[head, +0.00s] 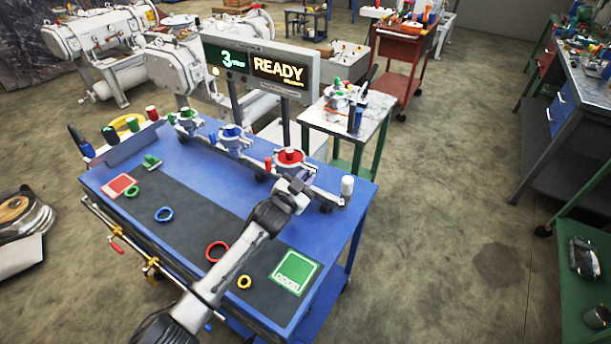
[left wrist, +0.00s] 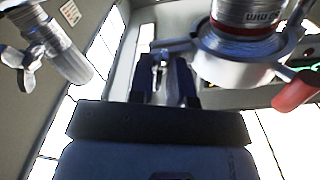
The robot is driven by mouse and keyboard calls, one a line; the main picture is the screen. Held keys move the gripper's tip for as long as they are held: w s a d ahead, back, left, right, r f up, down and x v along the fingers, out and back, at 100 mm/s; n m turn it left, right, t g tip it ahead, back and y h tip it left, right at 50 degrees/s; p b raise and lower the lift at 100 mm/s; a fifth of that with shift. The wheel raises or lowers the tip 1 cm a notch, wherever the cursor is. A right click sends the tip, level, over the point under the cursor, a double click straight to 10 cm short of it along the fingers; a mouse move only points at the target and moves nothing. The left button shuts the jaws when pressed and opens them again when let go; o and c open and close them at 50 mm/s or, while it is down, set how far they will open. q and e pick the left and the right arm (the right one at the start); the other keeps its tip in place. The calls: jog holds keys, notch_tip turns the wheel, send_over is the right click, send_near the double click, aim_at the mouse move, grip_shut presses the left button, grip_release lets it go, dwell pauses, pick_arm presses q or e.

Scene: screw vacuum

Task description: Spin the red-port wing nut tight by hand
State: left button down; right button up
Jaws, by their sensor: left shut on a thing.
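The red port (head: 290,157) is on the manifold along the far edge of the blue table, with a red cap on top. In the left wrist view its silver clamp ring (left wrist: 240,68) is at the upper right, with a red handle (left wrist: 297,92). My left gripper (head: 297,188) is beside this port on its near side. In the left wrist view its dark fingers (left wrist: 164,75) are shut on the wing nut at the side of the clamp; the nut is mostly hidden between them. My right gripper is in neither view.
The blue port (head: 230,140) and green port (head: 187,120) stand left along the manifold. Loose rings, including a red ring (head: 217,251), and a green pad (head: 295,271) lie on the blue table (head: 330,180). A display reading READY (head: 280,70) stands behind.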

pick_arm(q)
jog(key=shift+m, duration=0.8)
jog(key=shift+p, duration=0.3)
jog(key=c, duration=1.3)
grip_release()
jog(key=shift+s+a+p, duration=0.3)
jog(key=shift+s, duration=0.2)
jog(key=p+v, duration=0.3)
jog(key=v, duration=0.9)
jog(key=shift+s+a, duration=0.1)
jog(key=shift+s, duration=0.2)
